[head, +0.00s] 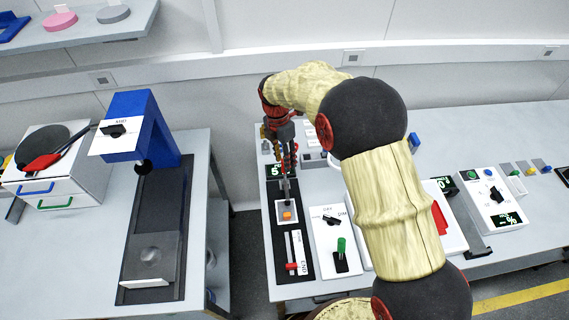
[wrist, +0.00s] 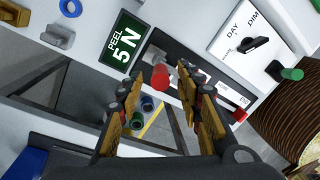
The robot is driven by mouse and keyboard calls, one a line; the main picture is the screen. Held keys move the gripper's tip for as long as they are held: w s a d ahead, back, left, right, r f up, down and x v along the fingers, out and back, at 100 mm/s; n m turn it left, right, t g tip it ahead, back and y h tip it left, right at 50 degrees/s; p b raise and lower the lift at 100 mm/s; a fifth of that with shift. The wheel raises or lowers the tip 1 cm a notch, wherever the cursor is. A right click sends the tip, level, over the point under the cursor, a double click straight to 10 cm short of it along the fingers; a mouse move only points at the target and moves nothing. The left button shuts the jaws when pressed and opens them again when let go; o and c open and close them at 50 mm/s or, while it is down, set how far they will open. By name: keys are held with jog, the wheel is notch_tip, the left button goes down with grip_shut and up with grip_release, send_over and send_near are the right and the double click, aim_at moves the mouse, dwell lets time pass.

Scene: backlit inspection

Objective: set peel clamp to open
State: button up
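In the wrist view a red cylindrical knob (wrist: 160,78) sits beside a grey metal piece (wrist: 186,72) on this unit. I take it for the clamp handle, but no open or closed mark is readable. My gripper (head: 287,178) points down over the panel. In the wrist view its fingers (wrist: 160,92) are apart, with the red knob between their tips and gaps visible. Contact cannot be told.
A red slider (head: 291,267) marked END lies at the panel's near end, below an orange piece (head: 287,215) on a white square. A dial panel with a green-topped lever (head: 341,245) stands close on the right. A blue press (head: 140,125) stands on the separate left table.

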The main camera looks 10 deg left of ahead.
jog(key=shift+s+d+f, duration=0.1)
jog(key=shift+d+f, duration=0.05)
jog(key=shift+f, duration=1)
jog(key=shift+c, duration=1.1)
grip_shut()
